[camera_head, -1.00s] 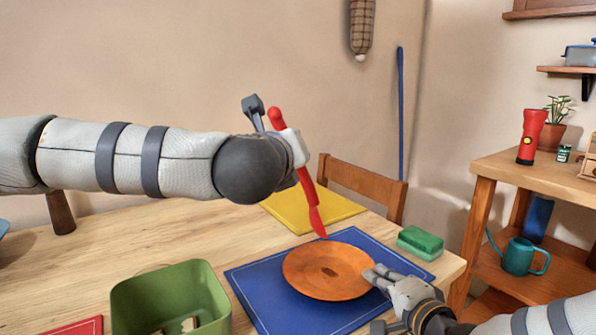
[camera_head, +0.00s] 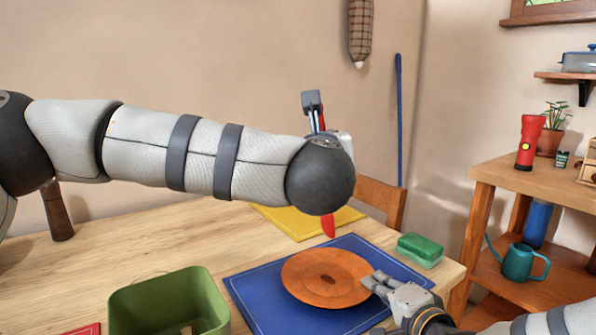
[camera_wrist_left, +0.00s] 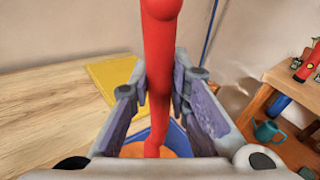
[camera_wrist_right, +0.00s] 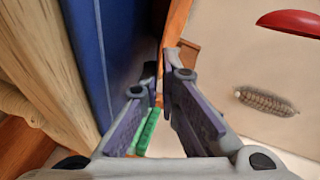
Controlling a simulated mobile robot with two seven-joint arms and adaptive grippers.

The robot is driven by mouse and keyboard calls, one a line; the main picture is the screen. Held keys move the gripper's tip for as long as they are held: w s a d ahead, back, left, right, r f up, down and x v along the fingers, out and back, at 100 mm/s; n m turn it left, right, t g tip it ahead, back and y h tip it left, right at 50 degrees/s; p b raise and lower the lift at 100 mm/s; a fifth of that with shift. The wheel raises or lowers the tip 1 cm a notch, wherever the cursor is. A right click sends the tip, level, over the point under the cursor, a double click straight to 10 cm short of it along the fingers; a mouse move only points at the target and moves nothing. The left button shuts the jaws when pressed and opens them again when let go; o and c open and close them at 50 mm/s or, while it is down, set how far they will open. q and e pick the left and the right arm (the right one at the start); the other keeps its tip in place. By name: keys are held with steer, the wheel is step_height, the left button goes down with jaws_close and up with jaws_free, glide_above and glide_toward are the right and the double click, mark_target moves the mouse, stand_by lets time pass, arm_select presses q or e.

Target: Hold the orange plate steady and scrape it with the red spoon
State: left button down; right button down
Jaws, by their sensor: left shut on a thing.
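The orange plate (camera_head: 325,278) lies on the blue mat (camera_head: 262,310), with a small dark patch near its middle. My right gripper (camera_head: 374,281) is at the plate's right rim, with a finger over it. In the right wrist view the plate's edge (camera_wrist_right: 178,22) runs between the close fingertips. My left gripper (camera_wrist_left: 160,85) is shut on the red spoon (camera_wrist_left: 158,50), holding it steeply. In the head view my left arm hides most of the spoon; its red lower end (camera_head: 328,228) shows beyond the plate's far rim. I cannot tell whether it touches anything.
A green bin (camera_head: 168,305) stands at the front left. A green sponge (camera_head: 420,250) lies right of the mat, near the table's edge. A yellow mat (camera_head: 290,222) and a chair (camera_head: 381,200) are behind. The left tabletop (camera_head: 110,250) is largely clear.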

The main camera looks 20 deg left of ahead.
arm_select(q)
steer(key=s+d+r+m+t+y, duration=0.2)
steer(key=d+r+m, duration=0.1)
steer(key=d, duration=0.6)
steer(key=shift+d+f, duration=0.15)
steer(key=shift+f, duration=2.4)
steer(key=shift+r, duration=0.2)
